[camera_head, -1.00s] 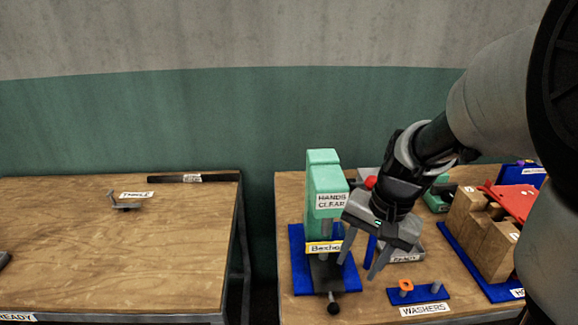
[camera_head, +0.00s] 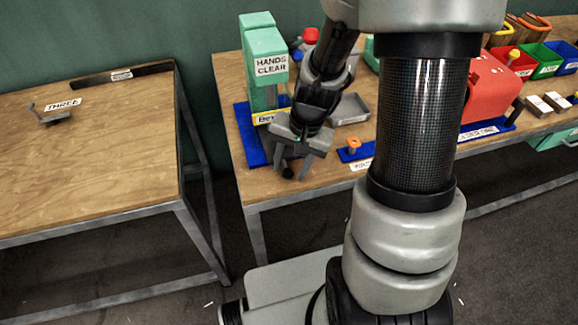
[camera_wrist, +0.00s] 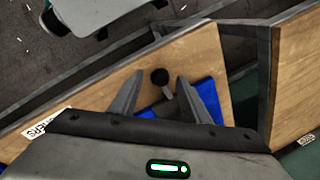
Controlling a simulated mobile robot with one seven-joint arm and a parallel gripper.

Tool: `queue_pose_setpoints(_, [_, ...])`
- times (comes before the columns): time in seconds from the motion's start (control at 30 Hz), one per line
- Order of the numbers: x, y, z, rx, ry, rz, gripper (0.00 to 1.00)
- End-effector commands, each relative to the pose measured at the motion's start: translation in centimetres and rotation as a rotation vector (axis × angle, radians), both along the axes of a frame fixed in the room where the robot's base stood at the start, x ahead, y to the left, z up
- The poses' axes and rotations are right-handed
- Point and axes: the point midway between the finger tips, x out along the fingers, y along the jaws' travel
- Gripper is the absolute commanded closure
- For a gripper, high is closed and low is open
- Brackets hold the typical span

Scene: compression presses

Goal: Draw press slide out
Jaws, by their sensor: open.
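The green press (camera_head: 265,85) with the "HANDS CLEAR" sign stands on a blue base (camera_head: 240,120) at the left end of the right-hand bench. The press slide ends in a black knob (camera_head: 288,172) at the front; the wrist view shows this knob (camera_wrist: 160,76) on a short stem (camera_wrist: 168,93). My gripper (camera_head: 292,175) is open, pointing down over the front of the press. In the wrist view, the knob lies between the fingertips (camera_wrist: 159,77), with a gap on each side. The rest of the slide is hidden.
A grey tray (camera_head: 350,108) and a small blue washer stand (camera_head: 357,153) are just right of my gripper. A red machine (camera_head: 490,88) and coloured bins (camera_head: 545,60) stand farther right. The left table (camera_head: 90,150) is mostly clear, with a small grey bracket (camera_head: 52,115).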

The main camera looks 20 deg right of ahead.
Motion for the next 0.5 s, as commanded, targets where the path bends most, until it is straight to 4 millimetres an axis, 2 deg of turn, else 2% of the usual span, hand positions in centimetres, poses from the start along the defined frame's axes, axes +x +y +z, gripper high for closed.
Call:
queue_pose_setpoints(0.1, [0.05, 0.12, -0.76, 0.000, 0.001, 0.001, 0.57])
queue_pose_setpoints(0.4, [0.11, 0.15, -0.87, -0.001, -0.001, 0.001, 0.57])
queue_pose_setpoints(0.5, [0.11, 0.16, -0.87, 0.000, 0.000, 0.001, 0.74])
